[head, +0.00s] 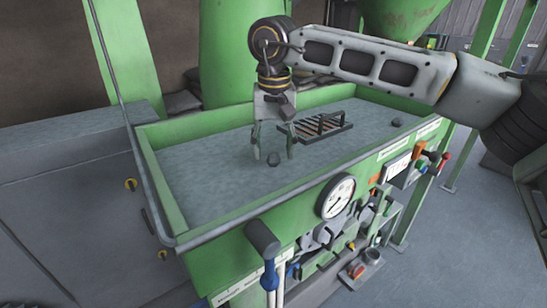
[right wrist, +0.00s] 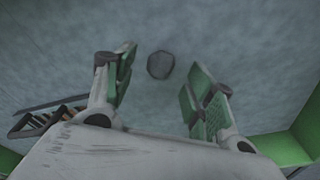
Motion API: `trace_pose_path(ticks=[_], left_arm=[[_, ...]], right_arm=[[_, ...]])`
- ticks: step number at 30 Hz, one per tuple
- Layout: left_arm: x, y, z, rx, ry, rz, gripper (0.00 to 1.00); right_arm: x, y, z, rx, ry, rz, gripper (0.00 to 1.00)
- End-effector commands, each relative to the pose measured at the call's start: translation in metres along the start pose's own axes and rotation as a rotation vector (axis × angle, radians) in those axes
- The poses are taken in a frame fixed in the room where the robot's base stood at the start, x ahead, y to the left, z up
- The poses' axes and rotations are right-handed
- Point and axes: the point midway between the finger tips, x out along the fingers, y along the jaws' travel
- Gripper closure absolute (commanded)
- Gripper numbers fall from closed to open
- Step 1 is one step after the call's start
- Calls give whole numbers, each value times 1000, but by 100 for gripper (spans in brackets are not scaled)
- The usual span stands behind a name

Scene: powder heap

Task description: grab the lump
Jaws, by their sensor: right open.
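A small dark grey lump (head: 273,159) lies on the grey powder in the green trough (head: 205,235). In the right wrist view the lump (right wrist: 160,65) shows beyond the fingertips, between the lines of the two fingers. My right gripper (head: 273,155) points down over the powder, open and empty, with a finger on each side of the lump in the head view. In the right wrist view its green-padded fingers (right wrist: 162,88) stand wide apart. A second dark lump (head: 397,122) lies near the right end of the trough. My left gripper is not in view.
A dark grate with slats (head: 318,128) lies on the powder right of my right gripper. The trough's raised green walls surround the powder. A gauge (head: 338,197) and several levers sit on the front side. Powder left of the gripper is clear.

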Motion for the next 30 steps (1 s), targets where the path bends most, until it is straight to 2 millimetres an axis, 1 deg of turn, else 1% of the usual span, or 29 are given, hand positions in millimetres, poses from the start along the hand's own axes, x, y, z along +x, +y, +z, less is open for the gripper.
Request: trace_pose_path(ticks=[2, 6, 9, 23, 26, 30], left_arm=[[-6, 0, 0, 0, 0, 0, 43], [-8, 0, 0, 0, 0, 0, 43], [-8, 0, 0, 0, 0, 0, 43], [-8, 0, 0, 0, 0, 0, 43], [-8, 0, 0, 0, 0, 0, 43], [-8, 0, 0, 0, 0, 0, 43]], right_arm=[[7, 0, 1, 0, -1, 2, 45], [21, 0, 0, 2, 0, 0, 45], [26, 0, 0, 2, 0, 0, 45], [28, 0, 0, 1, 1, 0, 45], [28, 0, 0, 1, 1, 0, 56], [28, 0, 0, 1, 1, 0, 74]])
